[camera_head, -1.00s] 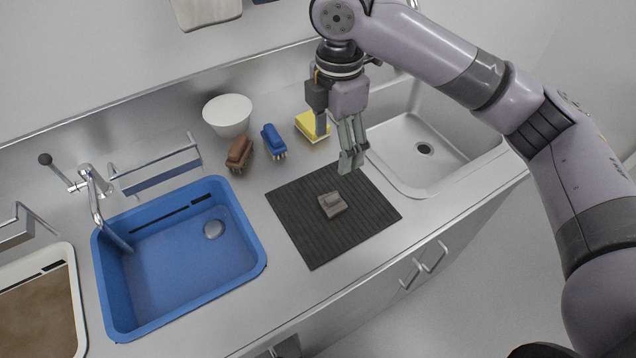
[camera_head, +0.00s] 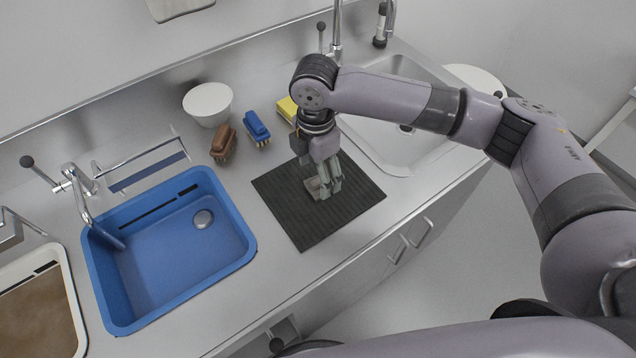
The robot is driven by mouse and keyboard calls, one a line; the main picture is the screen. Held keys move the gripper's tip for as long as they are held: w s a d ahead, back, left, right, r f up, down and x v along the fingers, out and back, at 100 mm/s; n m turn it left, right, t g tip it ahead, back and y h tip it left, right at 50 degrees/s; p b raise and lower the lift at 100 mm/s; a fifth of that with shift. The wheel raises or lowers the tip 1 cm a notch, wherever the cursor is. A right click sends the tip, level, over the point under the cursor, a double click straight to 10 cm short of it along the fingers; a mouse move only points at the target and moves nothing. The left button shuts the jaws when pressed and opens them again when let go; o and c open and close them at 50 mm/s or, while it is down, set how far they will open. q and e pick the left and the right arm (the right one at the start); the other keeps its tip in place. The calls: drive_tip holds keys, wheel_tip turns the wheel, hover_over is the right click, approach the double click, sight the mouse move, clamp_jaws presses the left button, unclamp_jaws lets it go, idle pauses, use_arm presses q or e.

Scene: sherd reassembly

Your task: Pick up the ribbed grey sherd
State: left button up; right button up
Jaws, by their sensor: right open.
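The grey sherd (camera_head: 313,187) lies on the dark ribbed mat (camera_head: 291,222). It is partly hidden behind the fingers of my right gripper (camera_head: 325,190). My right gripper points down over the sherd, with its fingertips low at the sherd, close to the mat. The jaws are open; I cannot tell whether the fingers touch the sherd. My left gripper is not in view.
A blue basin (camera_head: 165,291) is left of the mat. Behind the mat stand a brown brush (camera_head: 222,142), a blue brush (camera_head: 257,127), a yellow sponge (camera_head: 287,108) and a white bowl (camera_head: 208,104). A steel sink (camera_head: 375,143) is at the right. The mat's front is clear.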

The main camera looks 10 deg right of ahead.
sight(316, 183)
wheel_tip(316, 183, down, 3)
drive_tip(key=shift+r, duration=0.1)
drive_tip(key=shift+f, duration=0.4)
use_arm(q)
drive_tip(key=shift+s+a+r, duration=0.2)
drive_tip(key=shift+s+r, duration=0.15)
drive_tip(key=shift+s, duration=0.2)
use_arm(e)
drive_tip(key=shift+f, duration=0.1)
drive_tip(key=shift+c, duration=0.5)
drive_tip(key=c, duration=1.1)
drive_tip(key=shift+c, duration=0.2)
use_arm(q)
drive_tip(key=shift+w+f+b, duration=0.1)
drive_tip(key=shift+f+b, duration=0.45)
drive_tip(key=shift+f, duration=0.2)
use_arm(e)
wheel_tip(316, 183, up, 20)
